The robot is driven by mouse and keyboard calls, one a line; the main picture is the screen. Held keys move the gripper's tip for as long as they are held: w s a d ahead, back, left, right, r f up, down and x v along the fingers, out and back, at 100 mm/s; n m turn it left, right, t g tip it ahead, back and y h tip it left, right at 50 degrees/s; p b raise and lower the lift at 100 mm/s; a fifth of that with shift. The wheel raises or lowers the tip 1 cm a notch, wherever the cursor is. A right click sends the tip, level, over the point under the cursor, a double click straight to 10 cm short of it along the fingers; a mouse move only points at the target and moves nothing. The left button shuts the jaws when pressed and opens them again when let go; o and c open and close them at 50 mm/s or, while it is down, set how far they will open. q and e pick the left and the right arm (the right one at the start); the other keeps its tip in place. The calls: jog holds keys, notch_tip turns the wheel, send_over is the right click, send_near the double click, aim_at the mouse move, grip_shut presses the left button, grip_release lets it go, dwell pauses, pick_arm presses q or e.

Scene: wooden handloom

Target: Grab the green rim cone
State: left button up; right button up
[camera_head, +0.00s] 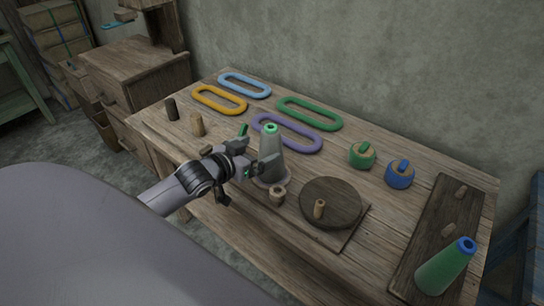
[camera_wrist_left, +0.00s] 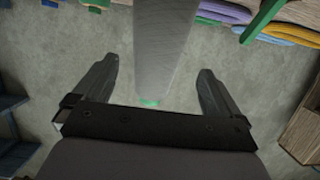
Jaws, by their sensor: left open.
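The green rim cone (camera_head: 271,150) is a grey, tapered cone with a green ring at its narrow top. It stands upright on the wooden table, behind and beside my left gripper (camera_head: 256,155). My left gripper is open, with its fingers level with the cone's body. In the left wrist view the grey cone (camera_wrist_left: 162,45) comes in from the top edge, and its green rim points toward the palm. It lies between the lines of the two open fingers (camera_wrist_left: 158,70), with a gap on each side. My right gripper is not in view.
Purple (camera_head: 287,133), green (camera_head: 310,113), yellow and light blue loops lie behind. A green cone with a blue rim (camera_head: 443,270) stands at the right front.

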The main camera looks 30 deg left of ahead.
pick_arm(q)
jog(key=shift+d+f+x, duration=0.1)
jog(key=shift+d+x, duration=0.05)
jog(key=shift+x, duration=1.25)
jog(key=shift+d+f+x, duration=0.15)
jog(key=shift+x, duration=1.25)
jog(key=shift+s, duration=0.1)
jog(key=shift+r, duration=0.1)
jog(key=c, duration=1.3)
